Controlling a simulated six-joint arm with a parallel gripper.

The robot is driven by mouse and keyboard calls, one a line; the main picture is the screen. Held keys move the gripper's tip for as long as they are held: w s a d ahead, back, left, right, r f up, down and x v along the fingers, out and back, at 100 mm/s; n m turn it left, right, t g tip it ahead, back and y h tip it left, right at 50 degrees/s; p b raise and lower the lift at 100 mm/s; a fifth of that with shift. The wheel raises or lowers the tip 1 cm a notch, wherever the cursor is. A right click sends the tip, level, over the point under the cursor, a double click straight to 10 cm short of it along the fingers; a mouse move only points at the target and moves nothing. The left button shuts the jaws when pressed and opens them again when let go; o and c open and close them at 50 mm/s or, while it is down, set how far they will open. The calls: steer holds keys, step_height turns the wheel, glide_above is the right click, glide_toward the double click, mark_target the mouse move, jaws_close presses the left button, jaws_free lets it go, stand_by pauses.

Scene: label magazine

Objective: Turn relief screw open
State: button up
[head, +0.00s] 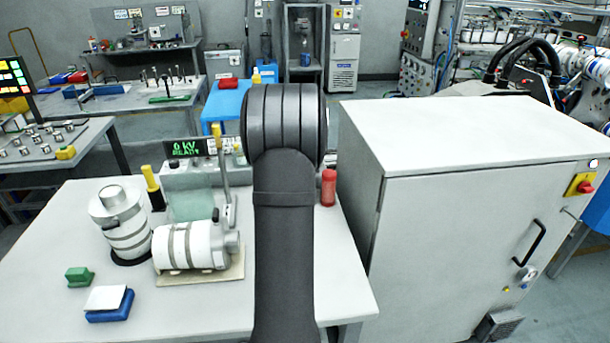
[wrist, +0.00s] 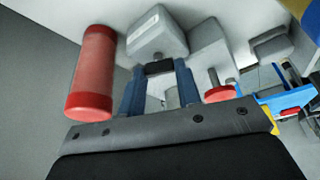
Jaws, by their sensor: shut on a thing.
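In the wrist view my gripper (wrist: 158,72) has two blue fingers shut on a small dark part (wrist: 159,67), in front of a pale grey block (wrist: 156,34). I cannot tell for sure that this dark part is the relief screw, nor how far it is turned. A red-ended part on a metal stem (wrist: 219,90) stands just right of the fingers, apart from them. In the head view my arm hides the gripper and what it holds.
A red cylinder (wrist: 91,75) stands left of the fingers; it also shows in the head view (head: 328,187). A large white cabinet (head: 480,190) stands close on the right. Banded white cylinders (head: 190,246) sit on the bench (head: 180,320), whose front is largely clear.

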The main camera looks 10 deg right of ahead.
steer(key=o, duration=1)
steer(key=v, duration=1.7)
steer(key=shift+a+r, duration=0.1)
steer(key=shift+r, duration=0.15)
steer(key=shift+f, duration=0.1)
steer(key=x, duration=1.7)
steer(key=shift+f, duration=0.2)
steer(key=shift+r, duration=0.1)
